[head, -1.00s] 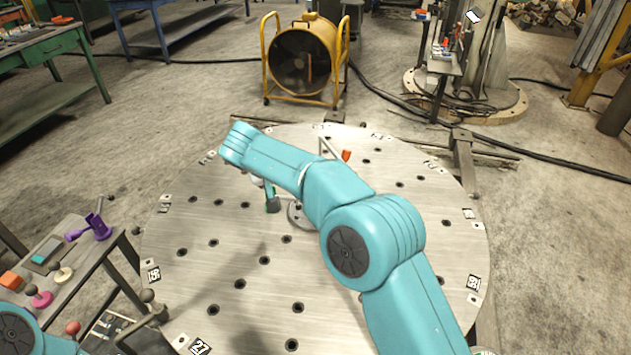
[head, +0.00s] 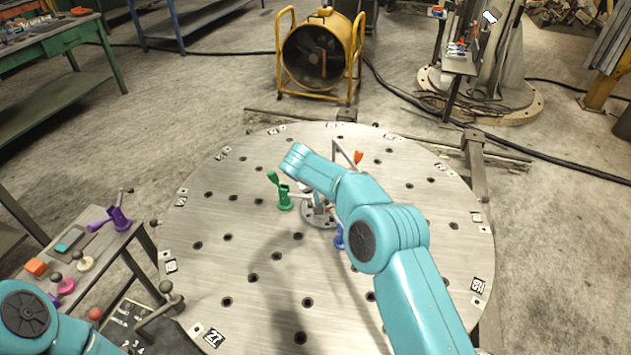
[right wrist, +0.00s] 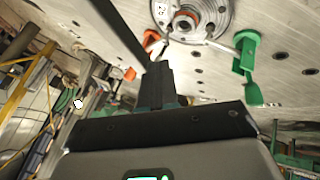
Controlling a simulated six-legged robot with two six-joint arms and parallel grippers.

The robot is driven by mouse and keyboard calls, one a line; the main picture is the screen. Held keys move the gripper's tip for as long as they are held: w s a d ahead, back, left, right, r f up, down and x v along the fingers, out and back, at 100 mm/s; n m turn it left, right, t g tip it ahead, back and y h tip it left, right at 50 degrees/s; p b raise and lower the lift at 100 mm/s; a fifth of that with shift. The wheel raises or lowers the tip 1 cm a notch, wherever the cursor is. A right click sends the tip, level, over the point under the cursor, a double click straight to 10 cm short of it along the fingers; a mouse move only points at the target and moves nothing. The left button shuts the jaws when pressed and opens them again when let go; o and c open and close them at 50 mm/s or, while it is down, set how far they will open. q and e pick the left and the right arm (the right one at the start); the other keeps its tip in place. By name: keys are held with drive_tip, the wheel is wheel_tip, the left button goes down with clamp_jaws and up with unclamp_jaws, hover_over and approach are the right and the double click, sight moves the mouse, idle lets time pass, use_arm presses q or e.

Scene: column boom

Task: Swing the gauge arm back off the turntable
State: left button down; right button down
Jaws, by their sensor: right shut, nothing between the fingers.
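The turntable (head: 225,265) is a round steel plate with holes and numbered tags. A thin grey bar (head: 340,150) with an orange piece (head: 358,157) stands over its far middle; it may be the gauge arm, partly hidden by my right arm. In the right wrist view an orange piece (right wrist: 128,73) is left of my right gripper (right wrist: 162,72), which is shut and empty. A dark bar (right wrist: 118,28) runs from the top towards the fingertips; whether it touches them is unclear. In the head view my right gripper is hidden behind its arm. My left gripper is out of view.
A green clamp (head: 284,200) and a partly hidden blue clamp (head: 339,237) stand by the central hub (head: 315,213). The green clamp also shows in the right wrist view (right wrist: 245,55). A side table (head: 105,245) stands left, a yellow fan (head: 318,55) behind.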

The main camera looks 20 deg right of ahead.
drive_tip(key=shift+d, duration=0.2)
drive_tip(key=s+d+m+p, duration=0.1)
drive_tip(key=s+d+p, duration=0.1)
drive_tip(key=d, duration=2.9)
drive_tip(key=shift+s+g+h, duration=0.3)
drive_tip(key=shift+s+g, duration=0.1)
drive_tip(key=shift+s, duration=0.25)
